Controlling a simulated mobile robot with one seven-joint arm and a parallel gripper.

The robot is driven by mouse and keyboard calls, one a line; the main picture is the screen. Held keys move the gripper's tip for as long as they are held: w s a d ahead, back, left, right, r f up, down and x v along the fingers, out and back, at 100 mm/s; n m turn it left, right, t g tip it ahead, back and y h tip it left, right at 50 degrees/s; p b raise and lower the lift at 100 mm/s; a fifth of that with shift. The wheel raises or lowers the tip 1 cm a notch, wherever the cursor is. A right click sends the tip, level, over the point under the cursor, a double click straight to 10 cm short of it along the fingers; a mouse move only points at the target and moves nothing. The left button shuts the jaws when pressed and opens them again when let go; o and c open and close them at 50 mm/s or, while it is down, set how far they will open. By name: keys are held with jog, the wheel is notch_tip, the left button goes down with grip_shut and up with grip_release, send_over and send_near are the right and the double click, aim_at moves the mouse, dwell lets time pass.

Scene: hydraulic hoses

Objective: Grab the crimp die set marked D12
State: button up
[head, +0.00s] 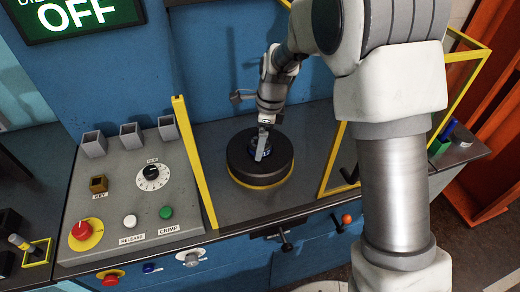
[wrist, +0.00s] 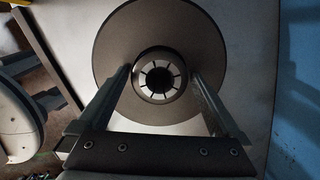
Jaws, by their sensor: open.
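A round die set (wrist: 143,89) with a dark centre hole and radial slits sits in the middle of a black round disc (wrist: 113,45). No D12 marking can be read on it. In the head view the disc (head: 240,168) has a yellow lower edge, and the die set is mostly hidden by my gripper (head: 262,150). My gripper (wrist: 160,74) is open, with one finger on each side of the die set in the wrist view. I cannot tell whether the fingers touch it.
A grey control panel (head: 120,225) with a dial, buttons and several square holders stands left of the disc. A yellow post (head: 195,160) and a yellow frame (head: 325,170) flank the disc. A blue wall (head: 220,60) rises behind. The grey worktop around the disc is clear.

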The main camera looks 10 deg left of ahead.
grip_shut()
jog(key=shift+r, duration=0.1)
dwell(0.4)
